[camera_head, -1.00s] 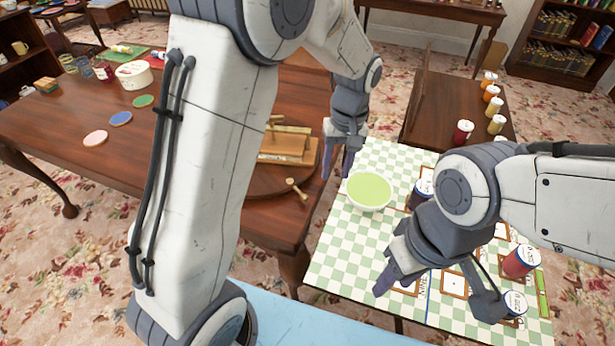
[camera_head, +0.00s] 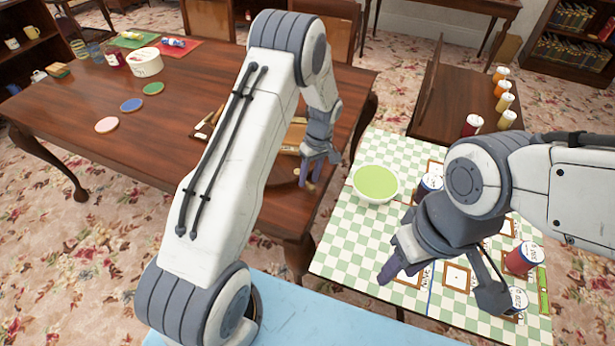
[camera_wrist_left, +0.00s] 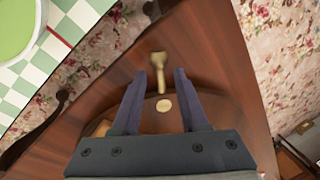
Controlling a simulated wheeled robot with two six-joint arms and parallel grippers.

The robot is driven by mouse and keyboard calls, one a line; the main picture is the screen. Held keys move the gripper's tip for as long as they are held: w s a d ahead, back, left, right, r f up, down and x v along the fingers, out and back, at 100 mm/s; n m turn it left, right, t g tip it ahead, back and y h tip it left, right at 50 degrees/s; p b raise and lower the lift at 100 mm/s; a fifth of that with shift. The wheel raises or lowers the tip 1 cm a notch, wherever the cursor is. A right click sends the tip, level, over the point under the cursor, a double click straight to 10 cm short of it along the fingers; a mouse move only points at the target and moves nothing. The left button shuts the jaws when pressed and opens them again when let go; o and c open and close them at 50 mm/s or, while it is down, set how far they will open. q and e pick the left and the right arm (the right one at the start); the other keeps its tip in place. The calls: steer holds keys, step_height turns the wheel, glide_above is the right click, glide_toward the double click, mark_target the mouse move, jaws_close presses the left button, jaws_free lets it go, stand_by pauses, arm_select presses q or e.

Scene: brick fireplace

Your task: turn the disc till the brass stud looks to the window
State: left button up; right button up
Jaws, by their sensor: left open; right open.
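The dark wooden disc (camera_head: 281,181) lies on the brown table, largely hidden behind my left arm in the head view. Its curved rim also shows in the left wrist view (camera_wrist_left: 222,112). A brass-coloured peg (camera_wrist_left: 158,72) sticks out at the rim, with a round brass-coloured spot (camera_wrist_left: 163,105) just inboard of it. My left gripper (camera_head: 317,177) is open above this rim, its fingers on either side of the peg in the wrist view; I cannot tell whether they touch it. My right gripper (camera_head: 396,272) is open and empty over the checked cloth. No window is in view.
A green-topped white bowl (camera_head: 376,183) stands on the green checked cloth (camera_head: 345,235), with jars nearby. Coloured coasters (camera_head: 131,105) and a white tub (camera_head: 146,63) are on the brown table (camera_head: 60,100). A side table (camera_head: 455,90) with jars stands behind.

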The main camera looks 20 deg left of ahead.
arm_select(q)
steer(key=shift+s+f, duration=0.1)
steer(key=shift+f, duration=0.5)
jaws_close()
steer(key=shift+a+r, duration=0.1)
steer(key=shift+a, duration=0.1)
stand_by(0.9)
